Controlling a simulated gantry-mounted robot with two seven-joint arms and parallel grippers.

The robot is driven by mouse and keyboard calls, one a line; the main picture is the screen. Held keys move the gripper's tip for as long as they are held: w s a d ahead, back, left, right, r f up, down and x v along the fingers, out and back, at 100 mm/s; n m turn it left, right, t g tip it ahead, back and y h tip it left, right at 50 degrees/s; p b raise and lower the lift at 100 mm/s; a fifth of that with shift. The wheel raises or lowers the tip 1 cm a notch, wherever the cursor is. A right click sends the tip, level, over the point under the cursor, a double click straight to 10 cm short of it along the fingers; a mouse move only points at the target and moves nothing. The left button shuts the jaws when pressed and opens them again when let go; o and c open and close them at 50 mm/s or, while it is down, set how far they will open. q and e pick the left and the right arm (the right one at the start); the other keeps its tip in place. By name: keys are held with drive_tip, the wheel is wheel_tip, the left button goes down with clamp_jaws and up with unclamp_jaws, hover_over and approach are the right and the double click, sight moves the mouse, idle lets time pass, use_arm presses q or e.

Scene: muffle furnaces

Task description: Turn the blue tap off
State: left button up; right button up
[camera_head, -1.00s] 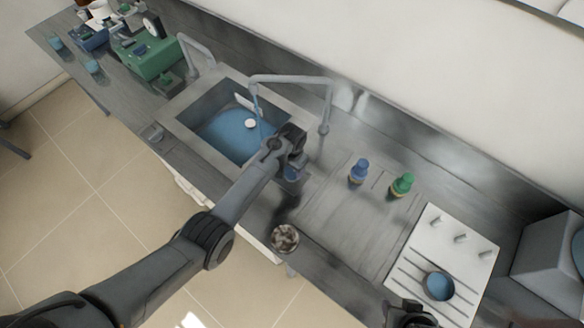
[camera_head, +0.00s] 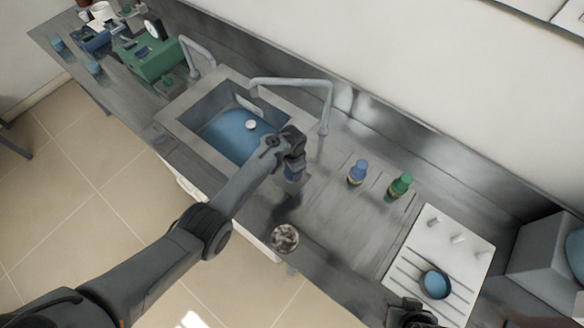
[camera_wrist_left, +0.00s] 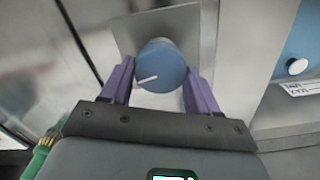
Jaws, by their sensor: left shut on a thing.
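The blue tap knob (camera_wrist_left: 165,68) is round with a white mark, which lies nearly level toward its left edge in the wrist view. My left gripper (camera_wrist_left: 160,72) has its two purple fingers on either side of the knob and is shut on it. In the head view my left gripper (camera_head: 293,168) is at the counter just right of the sink. The grey tap spout (camera_head: 290,82) arches over the sink (camera_head: 187,118), which holds blue water (camera_head: 232,135). No stream shows below the spout. My right gripper (camera_head: 412,314) is at the bottom edge, its fingers unclear.
A blue-capped bottle (camera_head: 357,173) and a green-capped bottle (camera_head: 399,186) stand on the counter to the right. A white board (camera_head: 455,250) holds a blue bowl (camera_head: 435,284). A round metal container (camera_head: 285,238) sits near the front edge. Green equipment (camera_head: 150,55) stands far left.

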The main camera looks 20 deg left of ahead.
use_arm(q)
drive_tip(key=shift+m, duration=1.3)
drive_tip(key=o, duration=1.1)
drive_tip(key=shift+c, duration=0.2)
drive_tip(key=shift+r+p, duration=0.45)
drive_tip(key=shift+r, duration=0.15)
wheel_tip(320, 180, up, 10)
drive_tip(key=p, duration=0.2)
drive_tip(key=shift+f, duration=0.2)
